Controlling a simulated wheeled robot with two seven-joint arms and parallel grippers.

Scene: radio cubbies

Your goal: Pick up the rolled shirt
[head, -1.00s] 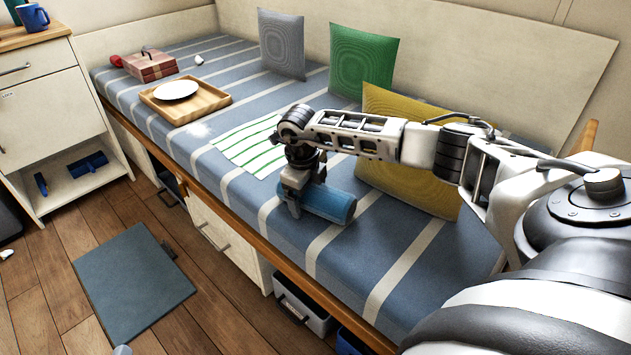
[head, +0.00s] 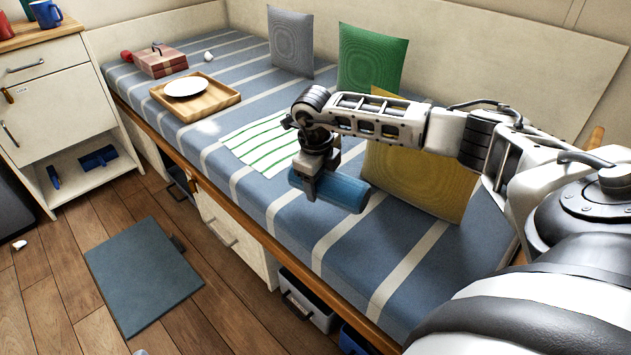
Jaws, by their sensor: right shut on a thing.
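The rolled shirt (head: 343,190) is a blue cylinder in the head view, over the striped bunk (head: 330,235) near its front edge. My right gripper (head: 309,190) reaches down from the right and is shut on the left part of the roll. The roll appears held a little above the mattress. The gripper hides part of the roll. My left gripper is not in view.
A yellow cushion (head: 425,185), a green cushion (head: 371,58) and a grey cushion (head: 291,40) stand along the back. A striped cloth (head: 255,143) and a wooden tray (head: 228,100) with a white plate (head: 186,87) lie left. The mattress front right is clear.

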